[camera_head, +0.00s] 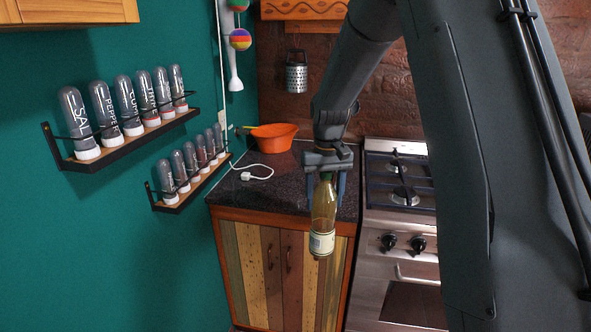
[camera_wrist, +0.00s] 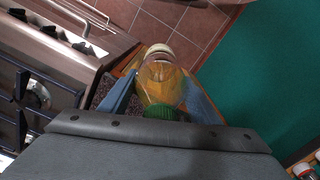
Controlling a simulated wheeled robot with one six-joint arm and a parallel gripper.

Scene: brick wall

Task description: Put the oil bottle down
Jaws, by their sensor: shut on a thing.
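The oil bottle (camera_head: 323,219) is a yellowish glass bottle with a pale label. It hangs upright, or nearly so, from my gripper (camera_head: 326,178) in front of the cabinet. My gripper is shut on its upper part. In the wrist view the bottle (camera_wrist: 160,80) shows its green cap toward the camera, between the blue fingers of my gripper (camera_wrist: 162,98). In the head view the bottle overlaps the dark countertop (camera_head: 285,192) and the cabinet doors. I cannot tell exactly how far its base is from the counter's front edge.
An orange colander (camera_head: 273,137) and a white cable (camera_head: 257,173) lie on the counter. The stove (camera_head: 400,190) stands to the right. Two spice racks (camera_head: 130,135) hang on the green wall at left. The counter's middle is clear.

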